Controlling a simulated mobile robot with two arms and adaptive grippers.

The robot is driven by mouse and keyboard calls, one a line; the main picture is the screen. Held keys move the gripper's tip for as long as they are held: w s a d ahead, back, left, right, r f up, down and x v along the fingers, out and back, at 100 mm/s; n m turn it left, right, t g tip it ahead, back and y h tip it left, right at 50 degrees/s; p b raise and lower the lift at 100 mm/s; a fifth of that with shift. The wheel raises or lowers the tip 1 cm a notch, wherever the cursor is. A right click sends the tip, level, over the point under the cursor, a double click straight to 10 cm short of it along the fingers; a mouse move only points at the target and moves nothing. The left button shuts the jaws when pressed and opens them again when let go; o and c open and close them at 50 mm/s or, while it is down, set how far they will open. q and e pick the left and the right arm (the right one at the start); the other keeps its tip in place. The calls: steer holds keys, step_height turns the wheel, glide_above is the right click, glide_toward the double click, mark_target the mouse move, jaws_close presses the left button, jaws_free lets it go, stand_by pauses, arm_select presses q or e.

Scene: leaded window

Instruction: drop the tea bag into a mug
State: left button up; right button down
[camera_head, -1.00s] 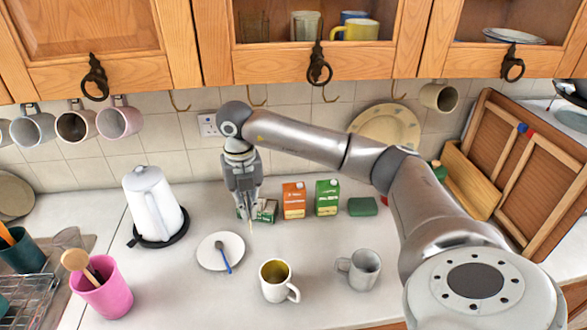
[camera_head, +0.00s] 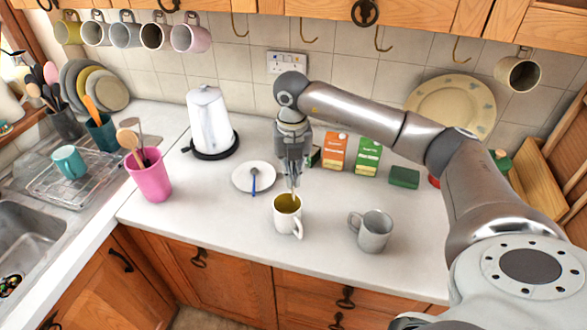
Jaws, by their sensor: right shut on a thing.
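My right gripper (camera_head: 292,175) points down over the counter, shut on a small pale thing that looks like the tea bag (camera_head: 294,192). The tea bag hangs at the back rim of a white mug with a yellowish inside (camera_head: 286,222). I cannot tell whether it is above the opening or partly inside. A grey mug (camera_head: 372,233) stands upright to the right. My left gripper is out of view.
A saucer (camera_head: 243,184) with a blue-handled spoon (camera_head: 254,180) lies left of the white mug. Behind are an orange carton (camera_head: 335,152), a green carton (camera_head: 367,156) and a kettle (camera_head: 209,120). A pink pot (camera_head: 150,180) stands left. The counter's front is clear.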

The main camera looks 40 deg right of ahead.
steer(key=shift+s+d, duration=0.1)
steer(key=shift+s, duration=0.15)
steer(key=c, duration=1.9)
jaws_free()
steer(key=shift+s, duration=0.1)
steer(key=o, duration=0.3)
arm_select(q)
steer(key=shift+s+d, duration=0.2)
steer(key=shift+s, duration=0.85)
arm_select(e)
steer(key=shift+o, duration=0.2)
step_height(320, 180, up, 12)
